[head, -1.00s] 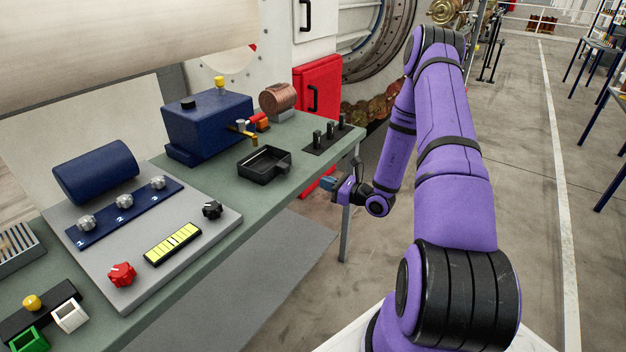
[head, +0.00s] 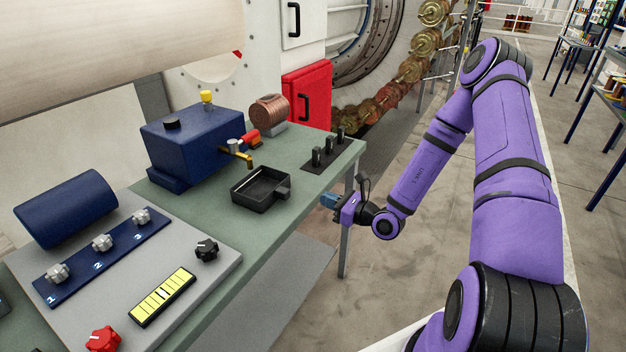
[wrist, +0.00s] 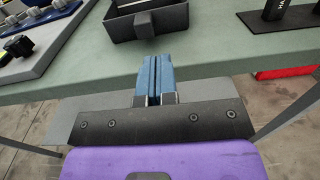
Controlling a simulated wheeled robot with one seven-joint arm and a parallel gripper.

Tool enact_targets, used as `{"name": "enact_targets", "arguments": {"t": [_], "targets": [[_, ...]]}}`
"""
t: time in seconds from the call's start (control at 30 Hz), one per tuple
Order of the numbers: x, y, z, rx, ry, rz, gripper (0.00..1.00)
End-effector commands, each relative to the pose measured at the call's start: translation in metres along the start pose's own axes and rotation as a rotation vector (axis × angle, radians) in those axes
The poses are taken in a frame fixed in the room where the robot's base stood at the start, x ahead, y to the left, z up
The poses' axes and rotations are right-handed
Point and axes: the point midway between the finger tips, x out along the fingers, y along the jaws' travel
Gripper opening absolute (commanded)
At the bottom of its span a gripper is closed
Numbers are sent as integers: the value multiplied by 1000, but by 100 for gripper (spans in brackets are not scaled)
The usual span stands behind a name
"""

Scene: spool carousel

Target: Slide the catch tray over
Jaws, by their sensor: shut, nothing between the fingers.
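The catch tray (head: 258,201) is a small black open box with a block-shaped handle on its right side. It sits on the green bench top near the front edge, just below a brass spout on the blue box. In the wrist view the catch tray (wrist: 118,27) is at the top, with its handle (wrist: 144,25) facing my fingers. My gripper (head: 326,200) is off the bench's front edge, to the right of the tray and apart from it. In the wrist view my gripper (wrist: 155,62) shows its blue fingers pressed together, empty, pointing toward the tray handle.
The blue box (head: 195,145) with the brass spout (head: 238,154) stands behind the tray. A black plate with several upright pegs (head: 328,150) is to its right. A grey control panel (head: 130,265) with knobs is to the left. Bare bench top (head: 222,220) lies around the tray.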

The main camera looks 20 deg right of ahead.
Motion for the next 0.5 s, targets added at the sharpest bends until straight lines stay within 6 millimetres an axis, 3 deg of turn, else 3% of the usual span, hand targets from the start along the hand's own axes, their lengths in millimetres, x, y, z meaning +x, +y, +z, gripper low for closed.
{"name": "enact_targets", "arguments": {"t": [0.17, 0.5], "targets": [[16, 2, 0, -1, -2, 3, 0], [77, 2, 0, 0, -2, 3, 0]]}}
